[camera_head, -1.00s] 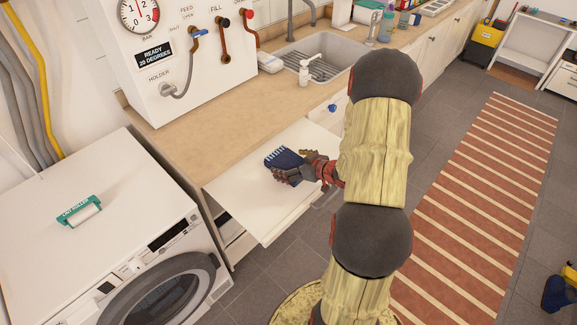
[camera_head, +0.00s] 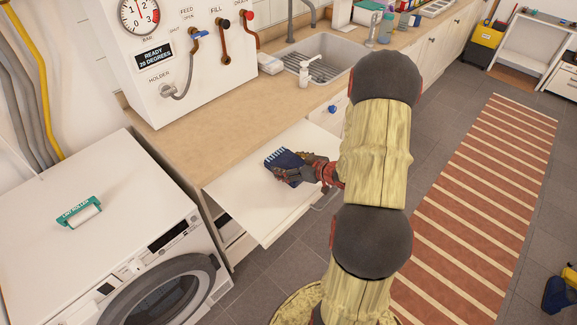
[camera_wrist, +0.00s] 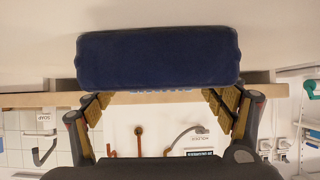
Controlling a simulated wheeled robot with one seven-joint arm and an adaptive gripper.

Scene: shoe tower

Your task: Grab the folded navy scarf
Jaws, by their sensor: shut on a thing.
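The folded navy scarf (camera_head: 283,160) with a pale fringe is over the white pull-out board in the head view. My gripper (camera_head: 287,176) is at its near right side, shut on it. In the wrist view the scarf (camera_wrist: 158,58) spans the gap between the two fingers of my gripper (camera_wrist: 160,104), and its fringe shows along the lower edge. Whether the scarf still touches the board is hard to tell.
The white pull-out board (camera_head: 240,205) juts from under the wooden counter (camera_head: 215,135). A sink (camera_head: 330,65) with a soap bottle (camera_head: 304,74) is behind. A striped rug (camera_head: 480,200) covers the floor at right.

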